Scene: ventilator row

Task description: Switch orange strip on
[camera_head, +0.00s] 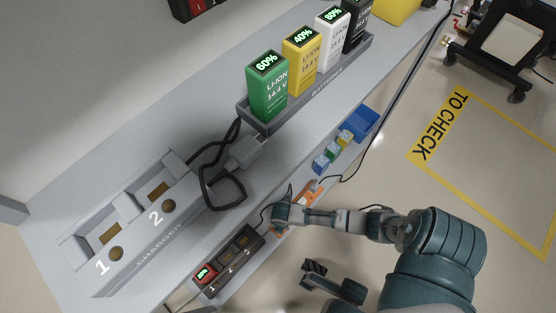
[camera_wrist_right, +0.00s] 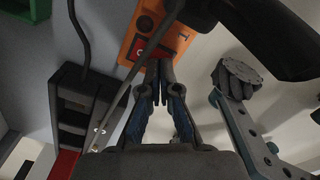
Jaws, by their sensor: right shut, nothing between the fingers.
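The orange strip (camera_head: 308,193) lies on the lower ledge of the shelf, partly hidden by my right gripper (camera_head: 281,214). In the right wrist view the orange strip (camera_wrist_right: 180,40) is at the top, with a red rocker switch (camera_wrist_right: 150,49) on it. My right gripper (camera_wrist_right: 160,72) is shut and empty, with its fingertips at the near edge of the red switch. I cannot tell whether they touch it. The switch shows no clear lit state. My left gripper is not in view.
A dark holder (camera_head: 240,250) with a red battery (camera_head: 204,272) stands left of the strip. The charger (camera_head: 125,235) and a battery tray (camera_head: 318,92) are on the upper shelf. A black cable (camera_head: 205,190) loops between them. Small coloured blocks (camera_head: 333,150) lie beyond the strip.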

